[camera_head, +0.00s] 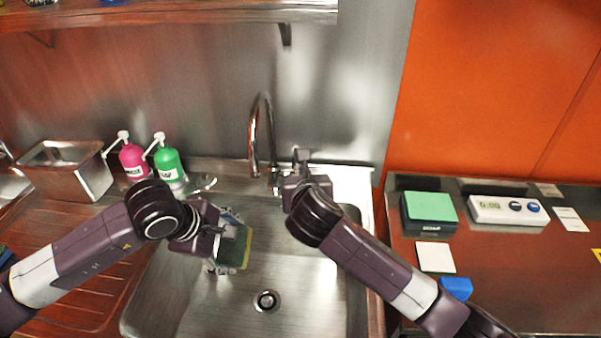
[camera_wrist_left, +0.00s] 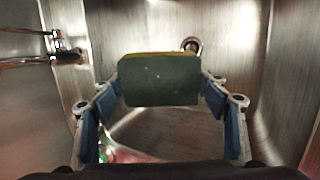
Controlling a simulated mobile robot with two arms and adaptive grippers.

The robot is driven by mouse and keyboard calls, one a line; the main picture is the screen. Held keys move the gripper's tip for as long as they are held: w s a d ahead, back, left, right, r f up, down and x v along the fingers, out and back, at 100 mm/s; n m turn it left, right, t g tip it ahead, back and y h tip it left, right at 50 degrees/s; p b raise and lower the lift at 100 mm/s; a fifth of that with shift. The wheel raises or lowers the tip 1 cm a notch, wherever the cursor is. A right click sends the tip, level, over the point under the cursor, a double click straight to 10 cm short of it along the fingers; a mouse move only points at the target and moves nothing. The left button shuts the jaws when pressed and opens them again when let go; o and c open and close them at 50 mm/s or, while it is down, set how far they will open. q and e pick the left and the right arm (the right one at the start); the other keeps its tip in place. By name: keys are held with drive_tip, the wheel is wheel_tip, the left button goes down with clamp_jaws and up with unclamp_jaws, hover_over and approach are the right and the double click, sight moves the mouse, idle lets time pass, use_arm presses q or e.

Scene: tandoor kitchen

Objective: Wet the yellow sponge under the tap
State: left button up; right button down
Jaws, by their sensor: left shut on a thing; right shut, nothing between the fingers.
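The yellow sponge (camera_head: 246,249) has a dark green scouring side, which faces the camera in the left wrist view (camera_wrist_left: 160,82). My left gripper (camera_head: 226,241) is shut on it and holds it over the left part of the sink basin. The chrome tap (camera_head: 263,125) stands at the back of the sink, its curved spout behind and to the right of the sponge. I see no water stream. My right gripper (camera_head: 301,160) is shut and empty beside the tap's base, on its right; whether it touches the handle I cannot tell.
The steel sink (camera_head: 310,285) has a drain (camera_head: 267,300). Pink (camera_head: 133,160) and green (camera_head: 168,163) pump bottles and a steel container (camera_head: 70,170) stand at the back left. A green-topped box (camera_head: 430,207), a white timer (camera_head: 508,210) and a blue block (camera_head: 456,287) lie on the right counter.

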sight(227, 253)
use_arm(q)
drive_tip(key=shift+s+a+r, duration=0.3)
drive_tip(key=shift+s+r, duration=0.2)
drive_tip(key=shift+s, duration=0.1)
drive_tip(key=shift+s+a+r, duration=0.25)
drive_tip(key=shift+s+r, duration=0.3)
drive_tip(key=shift+s, duration=0.1)
drive_tip(key=shift+s+a+r, duration=0.3)
drive_tip(key=shift+s+r, duration=0.2)
drive_tip(key=shift+s, duration=0.1)
drive_tip(key=shift+r, duration=0.1)
